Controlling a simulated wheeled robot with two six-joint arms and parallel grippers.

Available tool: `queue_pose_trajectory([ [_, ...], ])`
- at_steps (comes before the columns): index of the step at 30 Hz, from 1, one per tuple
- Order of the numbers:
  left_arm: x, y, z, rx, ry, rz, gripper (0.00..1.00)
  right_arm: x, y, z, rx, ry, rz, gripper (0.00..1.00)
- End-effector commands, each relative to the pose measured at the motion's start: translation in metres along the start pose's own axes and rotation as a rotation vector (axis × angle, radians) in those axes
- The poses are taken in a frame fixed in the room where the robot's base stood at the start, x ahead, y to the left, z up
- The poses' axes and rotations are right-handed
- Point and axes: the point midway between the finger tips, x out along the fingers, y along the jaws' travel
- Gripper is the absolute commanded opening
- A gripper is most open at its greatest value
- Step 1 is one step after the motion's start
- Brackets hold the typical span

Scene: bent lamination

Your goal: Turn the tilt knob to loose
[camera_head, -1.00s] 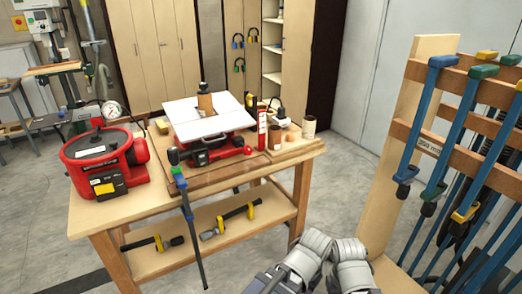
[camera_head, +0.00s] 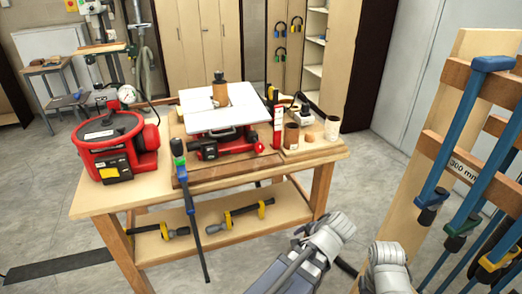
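A red machine (camera_head: 222,146) with a tilted white table top (camera_head: 222,117) and an upright brown spindle (camera_head: 219,92) stands on the workbench. A small red knob (camera_head: 260,147) shows at the right end of its front. A dark panel with small markings is on the front; any loose or tight label is too small to read. I cannot tell for sure which part is the tilt knob. Two grey arm parts of mine show at the bottom right, short of the bench.
A red round tank (camera_head: 108,148) stands left on the wooden bench (camera_head: 150,187). A clamp (camera_head: 187,200) hangs at the front edge. Cups (camera_head: 332,128) and a bottle (camera_head: 277,129) stand right of the machine. A clamp rack (camera_head: 470,150) is close on the right.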

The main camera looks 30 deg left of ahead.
Motion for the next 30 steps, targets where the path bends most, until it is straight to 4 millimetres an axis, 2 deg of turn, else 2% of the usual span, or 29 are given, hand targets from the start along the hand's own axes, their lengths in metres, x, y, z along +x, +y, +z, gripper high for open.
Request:
queue_pose_trajectory([
  [1, 0.015, -0.039, -0.001, 0.081, -0.003, -0.125, 0.78, 0.008, -0.001, -0.001, 0.0, 0.0, 0.0, 0.0],
  [3, 0.021, -0.095, 0.001, 0.235, -0.03, -0.307, 0.78, 0.013, -0.001, -0.001, 0.0, 0.0, 0.0, 0.0],
  [6, 0.02, -0.164, 0.006, 0.47, -0.119, -0.539, 0.78, 0.02, -0.002, -0.001, 0.0, 0.0, 0.0, 0.0],
  [9, 0.011, -0.216, 0.009, 0.699, -0.242, -0.719, 0.78, 0.026, -0.002, -0.002, 0.0, 0.0, 0.0, 0.0],
  [12, 0.001, -0.252, 0.01, 0.894, -0.367, -0.842, 0.78, 0.029, -0.003, -0.002, 0.0, 0.0, 0.0, 0.0],
  [15, -0.006, -0.274, 0.01, 1.04, -0.469, -0.916, 0.78, 0.032, -0.003, -0.002, 0.0, 0.0, 0.0, 0.0],
  [19, -0.012, -0.287, 0.009, 1.146, -0.548, -0.962, 0.78, 0.033, -0.003, -0.002, 0.0, 0.0, 0.0, 0.0],
  [26, -0.013, -0.294, 0.008, 1.176, -0.57, -0.973, 0.78, 0.033, -0.003, -0.002, 0.0, 0.0, 0.0, 0.0],
  [30, -0.004, -0.309, 0.006, 1.173, -0.571, -0.971, 0.78, 0.033, -0.003, -0.002, 0.0, 0.0, 0.0, 0.0],
])
